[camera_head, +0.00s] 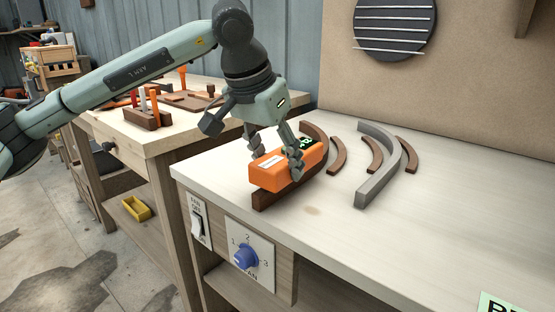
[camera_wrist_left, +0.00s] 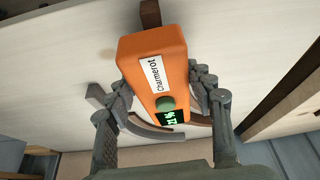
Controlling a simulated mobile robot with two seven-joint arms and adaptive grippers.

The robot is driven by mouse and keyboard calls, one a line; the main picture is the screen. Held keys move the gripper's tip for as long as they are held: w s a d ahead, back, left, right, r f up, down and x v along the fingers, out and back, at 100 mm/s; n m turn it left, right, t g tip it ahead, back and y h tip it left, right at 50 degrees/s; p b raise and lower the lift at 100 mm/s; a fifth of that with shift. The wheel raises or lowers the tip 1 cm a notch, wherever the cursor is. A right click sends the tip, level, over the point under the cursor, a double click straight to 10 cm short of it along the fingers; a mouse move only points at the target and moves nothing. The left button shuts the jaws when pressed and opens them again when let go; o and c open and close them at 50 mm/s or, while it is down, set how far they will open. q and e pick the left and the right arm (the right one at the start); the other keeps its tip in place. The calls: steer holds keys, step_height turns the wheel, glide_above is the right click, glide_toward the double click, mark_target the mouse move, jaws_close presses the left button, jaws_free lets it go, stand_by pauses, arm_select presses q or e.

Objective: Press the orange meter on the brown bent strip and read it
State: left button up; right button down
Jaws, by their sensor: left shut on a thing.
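The orange meter (camera_head: 272,178) lies along the brown bent strip (camera_head: 268,199) on the near bench. My left gripper (camera_head: 277,157) comes from above and is shut on the meter's sides. In the left wrist view the meter (camera_wrist_left: 150,50) shows a white label, a round green button and a dark display (camera_wrist_left: 172,116) with green characters, turned and too small to read surely. An end of a brown strip (camera_wrist_left: 150,14) shows past the meter there. Whether the meter's underside touches the strip fully is hidden. My right gripper is not in view.
A grey curved strip (camera_head: 391,170) and small brown curved pieces (camera_head: 374,154) lie to the right. The bench front has a switch (camera_head: 198,226) and a blue knob (camera_head: 246,257). Another bench (camera_head: 128,130) with tools stands left.

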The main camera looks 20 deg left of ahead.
arm_select(q)
steer(key=shift+r+p, duration=2.1)
steer(key=shift+r, duration=1.35)
